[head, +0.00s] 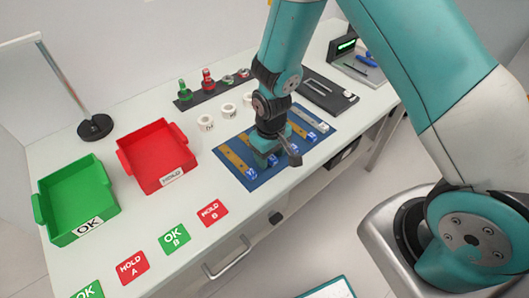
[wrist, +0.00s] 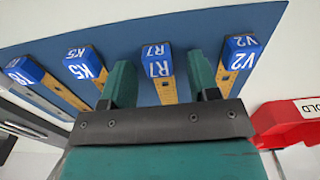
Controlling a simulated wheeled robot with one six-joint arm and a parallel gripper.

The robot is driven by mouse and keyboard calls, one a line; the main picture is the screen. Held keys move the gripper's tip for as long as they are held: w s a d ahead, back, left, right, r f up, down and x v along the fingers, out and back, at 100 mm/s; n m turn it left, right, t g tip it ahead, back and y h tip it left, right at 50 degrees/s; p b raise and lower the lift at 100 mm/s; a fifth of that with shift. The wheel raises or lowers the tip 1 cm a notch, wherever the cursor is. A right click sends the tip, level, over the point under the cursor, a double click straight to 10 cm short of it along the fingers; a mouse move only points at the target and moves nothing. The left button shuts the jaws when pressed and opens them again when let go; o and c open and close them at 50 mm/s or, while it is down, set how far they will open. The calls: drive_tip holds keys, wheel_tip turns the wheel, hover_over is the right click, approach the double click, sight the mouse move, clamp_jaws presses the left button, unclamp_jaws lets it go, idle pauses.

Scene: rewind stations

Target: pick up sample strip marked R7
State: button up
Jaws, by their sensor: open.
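The sample strip marked R7 (wrist: 157,62) has a blue end block with white letters and a yellow body. In the wrist view it lies on the blue mat (wrist: 200,30), between the two fingers of my gripper (wrist: 162,85). The fingers are open, with a gap on each side of the strip. In the head view my gripper (head: 269,158) is low over the mat (head: 236,143) and hides most of this strip. Strip V2 (wrist: 238,55) lies to its right in the wrist view. Strip K5 (wrist: 85,66) and another strip (wrist: 28,72) lie to its left.
A red HOLD tray (head: 157,152) and a green OK tray (head: 78,200) stand left of the mat. White rings (head: 206,123) lie behind the mat. Red and green cards (head: 174,238) lie along the front edge. A dark device (head: 323,90) lies behind right.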

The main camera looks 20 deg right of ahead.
drive_tip(key=c, duration=1)
drive_tip(key=shift+r, duration=0.15)
